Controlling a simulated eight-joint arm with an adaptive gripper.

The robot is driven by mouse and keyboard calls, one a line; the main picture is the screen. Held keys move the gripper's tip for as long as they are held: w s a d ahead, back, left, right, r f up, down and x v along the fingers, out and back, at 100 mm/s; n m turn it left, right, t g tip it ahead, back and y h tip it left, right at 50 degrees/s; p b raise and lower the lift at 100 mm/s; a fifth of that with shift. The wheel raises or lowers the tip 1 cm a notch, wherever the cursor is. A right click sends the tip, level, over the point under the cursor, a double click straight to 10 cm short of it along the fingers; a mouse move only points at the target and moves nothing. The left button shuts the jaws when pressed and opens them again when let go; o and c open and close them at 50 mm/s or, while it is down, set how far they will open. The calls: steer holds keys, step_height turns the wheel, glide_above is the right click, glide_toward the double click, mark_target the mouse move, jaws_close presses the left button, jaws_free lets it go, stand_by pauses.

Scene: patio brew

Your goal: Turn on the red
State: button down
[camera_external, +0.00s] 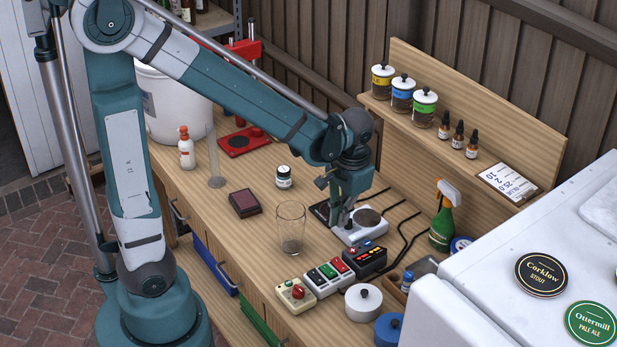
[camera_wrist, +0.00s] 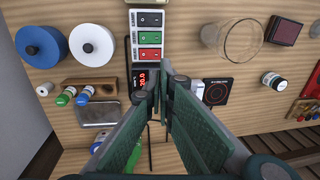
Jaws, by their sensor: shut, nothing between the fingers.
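A white switch box (camera_external: 329,276) stands near the front edge of the bench with a black, a green and a red rocker in a row. The red rocker (camera_external: 338,265) is at the end beside the black box with the red display; in the wrist view the red rocker (camera_wrist: 150,54) is the one nearest my fingers. I cannot tell which way it is tipped. My gripper (camera_external: 345,222) is shut and empty, pointing down behind the switch box, over the white stirrer plate (camera_external: 358,226). In the wrist view my fingertips (camera_wrist: 166,82) hide part of the display box.
The display box (camera_external: 364,258) lies between my gripper and the switch box. A red-knobbed box (camera_external: 296,294) adjoins the switch box's other end. An empty glass (camera_external: 290,228) stands to the left, lidded pots (camera_external: 363,302) to the right. Cables run behind.

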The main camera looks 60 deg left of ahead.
mark_target(336, 259)
steer(key=shift+f, duration=0.1)
stand_by(0.3)
steer(key=shift+a+f+b, duration=0.2)
steer(key=shift+a+f, duration=0.1)
steer(key=shift+f, duration=2)
steer(key=shift+a+f+b, duration=0.25)
steer(key=shift+f, duration=2)
steer(key=shift+a+f+b, duration=0.2)
steer(key=shift+a+f, duration=0.1)
steer(key=shift+f, duration=2)
steer(key=shift+a+f+b, duration=0.2)
steer(key=shift+f+b, duration=0.35)
steer(key=shift+b, duration=0.2)
steer(key=shift+r, duration=0.15)
steer(key=shift+d+r, duration=0.15)
steer(key=shift+d, duration=0.15)
steer(key=shift+d+r, duration=0.2)
steer(key=shift+d, duration=0.2)
steer(key=shift+r+p, duration=0.1)
steer(key=shift+p, duration=0.2)
